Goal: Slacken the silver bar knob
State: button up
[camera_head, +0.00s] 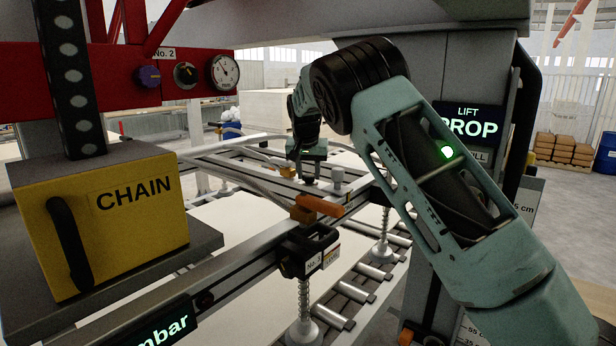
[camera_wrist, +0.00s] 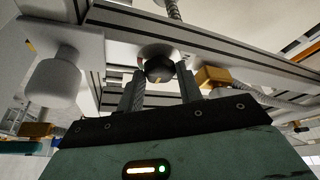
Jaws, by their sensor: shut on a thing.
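The silver bar knob, a dark round knob (camera_wrist: 158,69) with a small pale mark, sits against the side of a silver bar (camera_wrist: 215,48) in the wrist view. My gripper (camera_wrist: 160,82) has one finger on each side of this knob and is shut on it. In the head view my gripper (camera_head: 308,165) reaches down to the silver rails at mid-picture. There the knob is mostly hidden by the gripper, and how far it is turned cannot be told.
An orange lever (camera_head: 318,206) on a black clamp stands in front of my gripper. A yellow CHAIN box (camera_head: 120,225) is at left, and the LIFT PROP column (camera_head: 460,65) stands behind my arm.

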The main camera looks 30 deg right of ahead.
jog(key=shift+d+n+t+y+b, duration=0.15)
jog(key=shift+n+t+y+b, duration=0.35)
jog(key=shift+n, duration=1.2)
jog(key=shift+r, duration=0.1)
jog(key=o, duration=1)
jog(key=b+v, duration=0.3)
jog(key=v, duration=1.4)
jog(key=shift+d+r+b, duration=0.1)
jog(key=shift+r+b, duration=0.1)
jog(key=shift+b, duration=0.2)
